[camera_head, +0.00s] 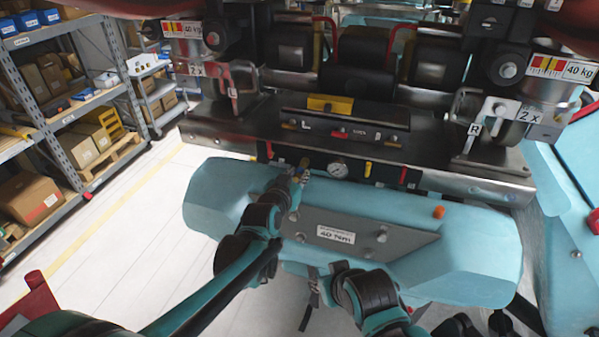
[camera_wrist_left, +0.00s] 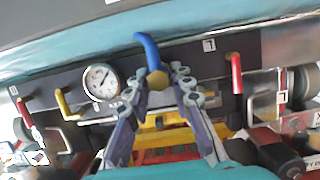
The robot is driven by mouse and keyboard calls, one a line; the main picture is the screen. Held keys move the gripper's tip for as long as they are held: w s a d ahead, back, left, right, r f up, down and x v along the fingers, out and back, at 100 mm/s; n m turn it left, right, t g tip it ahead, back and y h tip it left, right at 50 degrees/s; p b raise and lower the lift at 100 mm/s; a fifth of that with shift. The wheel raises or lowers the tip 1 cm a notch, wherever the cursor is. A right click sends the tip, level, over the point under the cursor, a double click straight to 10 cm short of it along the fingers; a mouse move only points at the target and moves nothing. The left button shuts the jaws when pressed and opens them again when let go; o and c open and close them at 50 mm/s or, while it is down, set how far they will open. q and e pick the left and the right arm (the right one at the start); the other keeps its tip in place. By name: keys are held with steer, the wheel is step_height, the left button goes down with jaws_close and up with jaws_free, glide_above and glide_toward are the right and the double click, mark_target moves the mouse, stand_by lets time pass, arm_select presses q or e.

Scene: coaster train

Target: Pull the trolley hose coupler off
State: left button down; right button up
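The brass hose coupler (camera_wrist_left: 157,79) with a blue hose end (camera_wrist_left: 148,46) shows between my left fingertips in the left wrist view. My left gripper (camera_wrist_left: 160,76) has a fingertip against each side of the coupler, with no clear gap. In the head view, my left gripper (camera_head: 294,177) reaches the front panel beside the pressure gauge (camera_head: 338,169), and a bit of the brass coupler (camera_head: 304,163) shows at its tip. The gauge also shows in the left wrist view (camera_wrist_left: 101,81). My right gripper (camera_head: 316,286) is low in front of the trolley, small and dark; its fingers are unclear.
The trolley's teal front cover (camera_head: 470,260) with a grey "40 Ncm" plate (camera_head: 375,240) lies below the panel. A red handle (camera_wrist_left: 236,73) and a yellow handle (camera_wrist_left: 64,101) flank the coupler. Shelves with boxes (camera_head: 75,150) stand left; the white floor (camera_head: 130,225) between is clear.

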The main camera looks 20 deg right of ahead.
arm_select(q)
steer(key=shift+s+a, duration=0.2)
steer(key=shift+s, duration=0.1)
stand_by(0.6)
steer(key=shift+s+a, duration=0.8)
steer(key=shift+s, duration=0.35)
steer(key=shift+s+a, duration=0.75)
steer(key=shift+s, duration=0.35)
